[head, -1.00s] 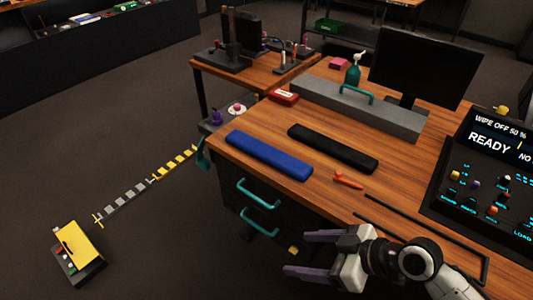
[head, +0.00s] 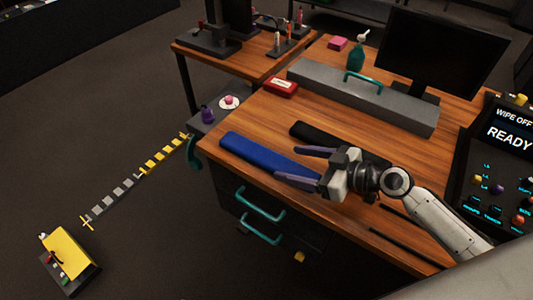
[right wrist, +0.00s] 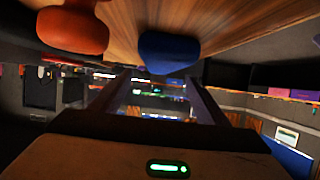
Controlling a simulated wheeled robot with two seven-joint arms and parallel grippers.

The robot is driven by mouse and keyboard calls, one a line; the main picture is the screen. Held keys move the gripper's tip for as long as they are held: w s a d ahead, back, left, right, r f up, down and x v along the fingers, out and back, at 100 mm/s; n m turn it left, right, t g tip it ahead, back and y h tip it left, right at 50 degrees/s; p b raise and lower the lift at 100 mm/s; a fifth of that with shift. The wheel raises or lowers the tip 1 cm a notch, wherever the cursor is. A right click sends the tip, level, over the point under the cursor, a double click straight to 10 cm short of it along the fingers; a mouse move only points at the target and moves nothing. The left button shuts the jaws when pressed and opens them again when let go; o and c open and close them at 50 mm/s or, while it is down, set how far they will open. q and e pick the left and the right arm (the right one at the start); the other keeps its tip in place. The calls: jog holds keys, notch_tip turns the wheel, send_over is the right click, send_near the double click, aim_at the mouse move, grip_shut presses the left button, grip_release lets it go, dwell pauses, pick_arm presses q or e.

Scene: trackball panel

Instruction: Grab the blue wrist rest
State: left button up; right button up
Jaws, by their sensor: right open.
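The blue wrist rest (head: 250,147) is a long padded bar lying on the wooden desk near its front left edge. My right gripper (head: 288,164) is open and empty, its purple-grey fingers pointing left at the right end of the rest. That end is partly hidden by the fingers in the head view. In the right wrist view the rest's rounded blue end (right wrist: 170,52) shows just above the gap between the two fingers (right wrist: 160,98), not clearly between them. Touching cannot be told. My left gripper is not in view.
A black wrist rest (head: 318,135) lies just behind, partly hidden by my gripper. A grey bar with a teal handle (head: 365,98), a red box (head: 281,88) and a monitor (head: 440,58) stand farther back. An orange-red object (right wrist: 72,30) is close in the wrist view.

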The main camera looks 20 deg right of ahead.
aim_at(271, 158)
jog(key=shift+w+a+f, duration=0.15)
jog(key=shift+w+a, duration=0.3)
jog(key=shift+w, duration=0.05)
jog(key=p+x, duration=0.1)
jog(key=x, duration=0.3)
jog(key=shift+w+a+f, duration=0.1)
jog(key=shift+w+a, duration=0.05)
jog(key=shift+a, duration=0.05)
jog(key=shift+w+f, duration=0.1)
jog(key=c, duration=1.2)
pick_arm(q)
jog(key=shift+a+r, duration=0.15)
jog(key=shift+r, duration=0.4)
